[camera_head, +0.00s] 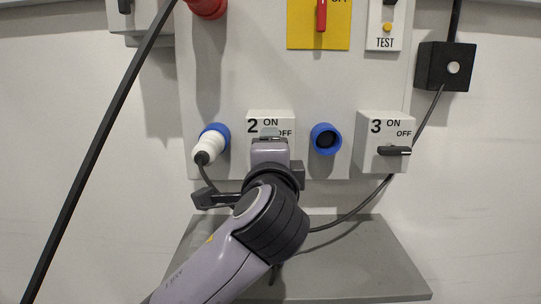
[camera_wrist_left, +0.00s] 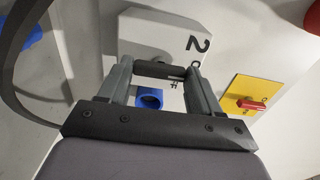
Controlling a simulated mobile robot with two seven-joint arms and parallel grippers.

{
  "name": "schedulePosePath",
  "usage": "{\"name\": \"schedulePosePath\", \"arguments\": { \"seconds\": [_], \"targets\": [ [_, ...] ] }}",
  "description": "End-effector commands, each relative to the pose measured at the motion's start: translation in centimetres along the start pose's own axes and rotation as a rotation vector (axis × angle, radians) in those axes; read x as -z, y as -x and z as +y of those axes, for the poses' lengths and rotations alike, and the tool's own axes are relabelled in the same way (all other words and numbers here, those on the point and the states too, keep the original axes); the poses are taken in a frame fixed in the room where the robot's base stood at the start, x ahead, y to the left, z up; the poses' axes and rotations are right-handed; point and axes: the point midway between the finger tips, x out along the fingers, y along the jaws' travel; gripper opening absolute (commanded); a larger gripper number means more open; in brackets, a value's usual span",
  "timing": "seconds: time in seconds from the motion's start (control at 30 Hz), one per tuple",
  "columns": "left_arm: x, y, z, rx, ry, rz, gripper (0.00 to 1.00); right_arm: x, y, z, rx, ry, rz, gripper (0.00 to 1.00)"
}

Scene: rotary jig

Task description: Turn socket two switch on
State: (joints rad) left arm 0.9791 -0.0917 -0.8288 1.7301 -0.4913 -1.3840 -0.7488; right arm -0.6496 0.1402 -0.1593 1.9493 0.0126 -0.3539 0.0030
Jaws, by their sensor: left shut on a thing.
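The socket two box (camera_head: 288,117) is white, marked 2, ON and OFF, and sits on the grey panel in the head view. It also shows in the left wrist view (camera_wrist_left: 145,32). My left gripper (camera_head: 268,134) is in front of it and hides most of its face. In the left wrist view, the gripper's two fingers (camera_wrist_left: 161,80) are on either side of the dark switch handle (camera_wrist_left: 160,69), shut on it. The handle's pointing against ON and OFF cannot be told. My right gripper is not in view.
A white plug (camera_head: 209,148) sits in a blue socket left of the box. An open blue socket (camera_head: 325,138) is to its right, then the socket three box (camera_head: 370,148) with a dark handle. A yellow plate (camera_head: 304,30) with a red handle is above. A grey ledge (camera_head: 375,270) lies below.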

Motion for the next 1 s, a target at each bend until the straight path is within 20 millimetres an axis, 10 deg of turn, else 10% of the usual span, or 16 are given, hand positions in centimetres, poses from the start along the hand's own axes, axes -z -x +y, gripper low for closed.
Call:
{"name": "schedulePosePath", "arguments": {
  "seconds": [0.07, 0.1, 0.17, 0.57, 1.0],
  "targets": [
    [0.0, 0.0, 0.1, -0.003, 0.006, 0.001, 0.33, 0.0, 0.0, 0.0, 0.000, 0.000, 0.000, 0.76],
    [0.0, 0.0, 0.1, -0.004, 0.006, 0.001, 0.70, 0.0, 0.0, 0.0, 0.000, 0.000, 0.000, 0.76],
    [0.0, 0.0, 0.1, -0.003, 0.005, 0.001, 0.89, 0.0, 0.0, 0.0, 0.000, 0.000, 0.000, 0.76],
    [0.1, 0.6, 0.1, 0.000, 0.002, 0.003, 0.89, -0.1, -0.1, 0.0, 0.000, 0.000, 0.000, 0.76],
    [0.1, 6.4, 0.1, -0.001, 0.004, 0.003, 0.89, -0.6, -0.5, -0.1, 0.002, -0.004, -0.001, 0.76]
  ]
}}
